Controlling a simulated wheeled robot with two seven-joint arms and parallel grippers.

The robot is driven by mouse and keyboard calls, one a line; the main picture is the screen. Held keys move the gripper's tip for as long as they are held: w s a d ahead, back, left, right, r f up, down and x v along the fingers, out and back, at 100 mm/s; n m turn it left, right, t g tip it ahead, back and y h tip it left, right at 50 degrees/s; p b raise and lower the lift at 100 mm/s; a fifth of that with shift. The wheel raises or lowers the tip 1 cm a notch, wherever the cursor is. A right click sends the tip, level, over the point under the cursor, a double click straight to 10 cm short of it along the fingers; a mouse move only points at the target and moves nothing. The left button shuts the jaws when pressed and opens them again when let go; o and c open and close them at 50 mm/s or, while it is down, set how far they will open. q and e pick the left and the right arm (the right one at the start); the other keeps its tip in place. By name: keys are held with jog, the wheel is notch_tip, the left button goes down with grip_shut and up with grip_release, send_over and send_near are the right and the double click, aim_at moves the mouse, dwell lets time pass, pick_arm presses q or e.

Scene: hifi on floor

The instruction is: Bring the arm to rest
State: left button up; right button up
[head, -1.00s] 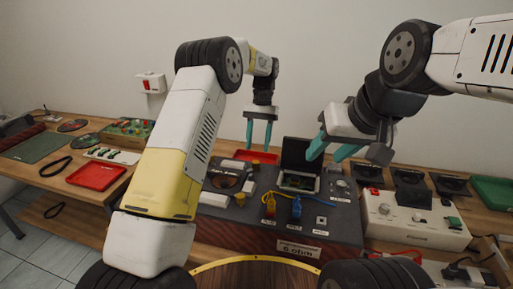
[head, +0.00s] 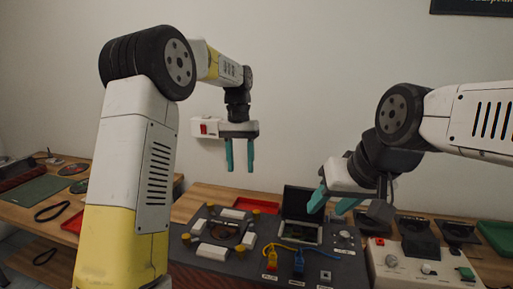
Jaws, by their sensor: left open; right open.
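My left gripper (head: 240,154) hangs with its teal fingers pointing down, apart and empty. It is in the air above the back of the workbench, in front of the wall. My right gripper (head: 330,202) is tilted down to the left, its teal fingers apart and empty. It is in front of the dark open-lidded case (head: 299,232), and I cannot tell the exact gap between them. My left arm stands tall at the left of the view, and my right arm comes in from the right edge.
A grey board (head: 222,262) carries a ring-shaped part, yellow knobs and cables. A white control box (head: 415,266) stands at right, a green tray (head: 497,237) beyond it. A red tray (head: 262,206) lies behind the board. A white switch box (head: 207,128) is on the wall.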

pick_arm(q)
jog(key=s+a+r+t+h, duration=0.1)
jog(key=s+a+r+t, duration=0.15)
jog(key=s, duration=0.35)
jog(key=s+a+r+n+t, duration=0.1)
jog(key=s+a+r, duration=0.15)
jog(key=s, duration=0.45)
jog(key=s+a+r+t+h, duration=0.1)
jog(key=s+a+r+t, duration=0.1)
jog(key=s+a, duration=0.3)
jog(key=s+f+n+t, duration=0.1)
jog(key=s+f+t, duration=0.1)
jog(key=s, duration=0.6)
jog(key=shift+d+f, duration=0.25)
jog(key=shift+f, duration=0.55)
jog(key=shift+s+t, duration=0.1)
jog(key=shift+t, duration=0.15)
